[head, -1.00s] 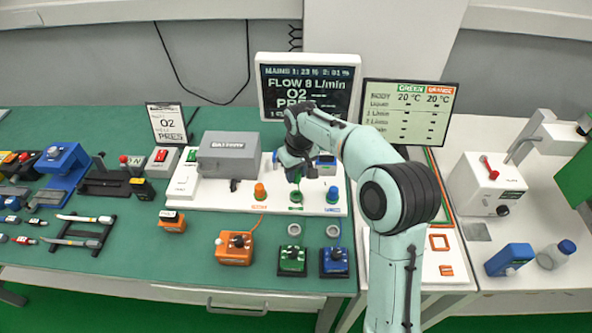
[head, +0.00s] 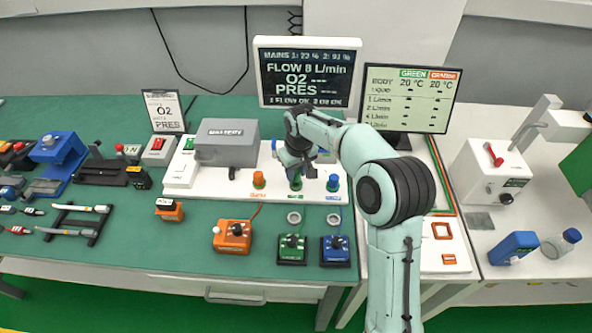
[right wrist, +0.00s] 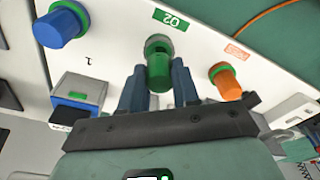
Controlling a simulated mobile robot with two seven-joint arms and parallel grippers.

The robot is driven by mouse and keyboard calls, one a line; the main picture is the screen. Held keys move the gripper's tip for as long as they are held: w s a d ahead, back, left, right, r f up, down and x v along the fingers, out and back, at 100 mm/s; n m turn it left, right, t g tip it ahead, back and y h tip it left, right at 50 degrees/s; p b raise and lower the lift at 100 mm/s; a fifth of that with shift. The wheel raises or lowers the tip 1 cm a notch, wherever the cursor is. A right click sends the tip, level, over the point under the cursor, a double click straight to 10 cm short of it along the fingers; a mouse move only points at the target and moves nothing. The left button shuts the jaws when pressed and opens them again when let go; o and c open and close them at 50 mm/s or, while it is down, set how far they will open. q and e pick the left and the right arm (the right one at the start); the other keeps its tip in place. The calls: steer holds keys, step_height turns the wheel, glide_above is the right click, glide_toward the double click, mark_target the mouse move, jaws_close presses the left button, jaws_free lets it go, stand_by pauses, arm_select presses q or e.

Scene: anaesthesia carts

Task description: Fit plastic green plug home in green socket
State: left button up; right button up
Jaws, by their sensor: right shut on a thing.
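The green plug (head: 296,184) stands at the green-marked place on the white board (head: 213,197), between the orange and blue plugs. My right gripper (right wrist: 158,88) is shut on it, one finger on each side, and covers its upper part in the head view (head: 297,172). In the right wrist view the green plug (right wrist: 158,72) lines up with the green socket (right wrist: 158,43), whose ring shows just behind it. The two look touching or nearly so; I cannot tell how deep the plug sits. My left gripper is not in view.
An orange plug (head: 259,179) and a blue plug (head: 333,183) stand close on either side. A grey box (head: 227,142) sits on the board at left. Two screens (head: 307,75) (head: 411,97) stand behind. Green and blue valve blocks (head: 292,249) (head: 335,250) stand in front.

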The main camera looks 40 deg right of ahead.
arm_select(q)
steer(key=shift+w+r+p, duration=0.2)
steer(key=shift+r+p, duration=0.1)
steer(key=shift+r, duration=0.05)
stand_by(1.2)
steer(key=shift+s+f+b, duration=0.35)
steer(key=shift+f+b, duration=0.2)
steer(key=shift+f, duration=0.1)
arm_select(e)
steer(key=shift+f, duration=1.15)
steer(key=o, duration=1.1)
steer(key=shift+r, duration=0.15)
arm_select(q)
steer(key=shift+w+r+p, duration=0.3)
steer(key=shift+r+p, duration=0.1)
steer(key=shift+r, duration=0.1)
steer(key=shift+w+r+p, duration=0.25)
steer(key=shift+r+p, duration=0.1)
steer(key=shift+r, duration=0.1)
arm_select(e)
step_height(320, 180, up, 13)
steer(key=s, duration=0.1)
steer(key=shift+s, duration=0.3)
steer(key=shift+a, duration=0.1)
